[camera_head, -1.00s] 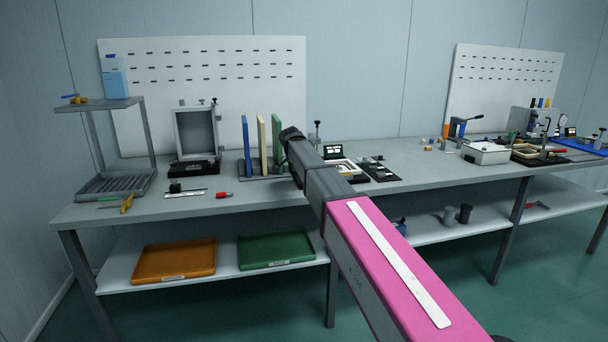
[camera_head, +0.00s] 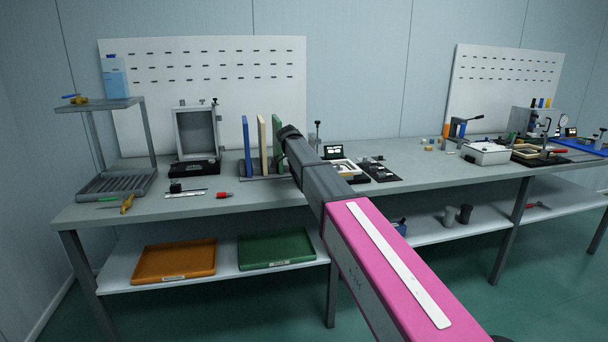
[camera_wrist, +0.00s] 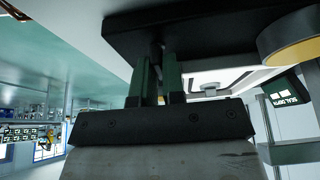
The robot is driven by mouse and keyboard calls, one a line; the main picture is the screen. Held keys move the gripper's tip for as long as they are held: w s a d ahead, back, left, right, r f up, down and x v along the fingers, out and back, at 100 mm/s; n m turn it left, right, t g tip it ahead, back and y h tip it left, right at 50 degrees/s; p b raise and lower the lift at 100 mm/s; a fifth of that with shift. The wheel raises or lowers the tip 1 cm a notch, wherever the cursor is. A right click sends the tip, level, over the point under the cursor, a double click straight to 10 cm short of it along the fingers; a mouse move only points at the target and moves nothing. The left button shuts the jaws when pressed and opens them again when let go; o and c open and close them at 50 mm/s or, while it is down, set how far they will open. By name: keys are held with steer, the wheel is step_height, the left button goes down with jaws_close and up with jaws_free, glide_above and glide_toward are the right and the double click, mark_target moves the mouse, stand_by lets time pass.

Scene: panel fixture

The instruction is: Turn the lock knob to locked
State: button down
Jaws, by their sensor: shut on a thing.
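In the wrist view, my gripper (camera_wrist: 160,84) has its two green-grey fingers closed on a small dark part, which I take to be the lock knob (camera_wrist: 157,52). The knob shows only as a narrow dark piece between the fingers. It sits against a black panel or block (camera_wrist: 195,28). The knob's angle and any locked mark cannot be read. In the head view, my arm hides the gripper and the knob.
In the wrist view, a round dark and yellow part (camera_wrist: 290,38) and a small lit display (camera_wrist: 288,98) are close on the right. In the head view, upright boards (camera_head: 262,146) stand left of my arm, and a display (camera_head: 333,152) stands right of it.

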steer(key=c, duration=1.2)
jaws_free()
steer(key=shift+r, duration=0.1)
steer(key=v, duration=1)
steer(key=shift+a+r, duration=0.15)
steer(key=shift+r, duration=0.1)
